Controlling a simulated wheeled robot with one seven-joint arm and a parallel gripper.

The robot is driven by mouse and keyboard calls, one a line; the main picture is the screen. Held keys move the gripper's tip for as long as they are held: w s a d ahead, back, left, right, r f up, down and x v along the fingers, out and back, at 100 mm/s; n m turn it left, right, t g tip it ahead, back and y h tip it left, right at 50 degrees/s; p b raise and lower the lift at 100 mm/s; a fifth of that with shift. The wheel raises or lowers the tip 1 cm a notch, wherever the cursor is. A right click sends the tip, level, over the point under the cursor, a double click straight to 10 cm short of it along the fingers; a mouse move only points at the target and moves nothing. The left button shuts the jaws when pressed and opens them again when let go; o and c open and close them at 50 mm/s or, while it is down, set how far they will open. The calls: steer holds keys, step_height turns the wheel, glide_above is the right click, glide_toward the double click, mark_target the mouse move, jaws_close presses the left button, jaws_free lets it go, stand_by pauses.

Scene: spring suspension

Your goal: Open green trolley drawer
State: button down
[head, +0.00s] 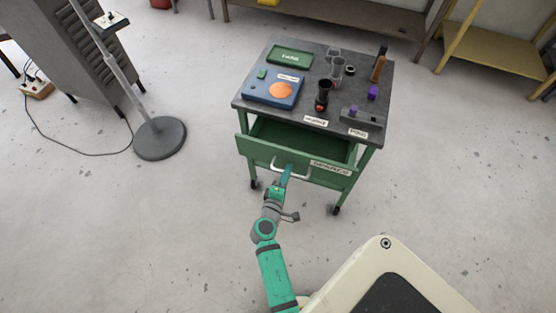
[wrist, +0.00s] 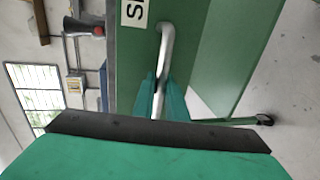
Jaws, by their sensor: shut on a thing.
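The green trolley (head: 358,165) stands on castors in the middle of the head view, with a dark top. Its green drawer (head: 255,150) is pulled partly out, and the inside shows between the drawer front and the top. A pale bar handle (head: 303,172) is fixed on the drawer front; it also shows in the wrist view (wrist: 166,45). My gripper (head: 287,172) is at the left part of the handle. In the wrist view its teal fingers (wrist: 160,98) are shut on the handle, one on each side of the bar. The fingertips partly hide the bar.
On the trolley top are a blue box (head: 258,91) with an orange disc, a green tray (head: 290,56), cups and small parts. A stand with a round base (head: 160,138) is at left. A cable lies on the floor. Floor around the trolley's front is clear.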

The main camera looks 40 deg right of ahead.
steer(key=f+v, duration=0.1)
steer(key=v, duration=0.6)
steer(key=shift+s+a+f, duration=0.2)
steer(key=shift+s+a, duration=0.05)
steer(key=shift+a, duration=0.1)
steer(key=c, duration=1.8)
jaws_free()
steer(key=shift+o, duration=0.2)
steer(key=shift+a, duration=0.1)
steer(key=v, duration=1)
steer(key=shift+s+a, duration=0.15)
steer(key=shift+a, duration=0.1)
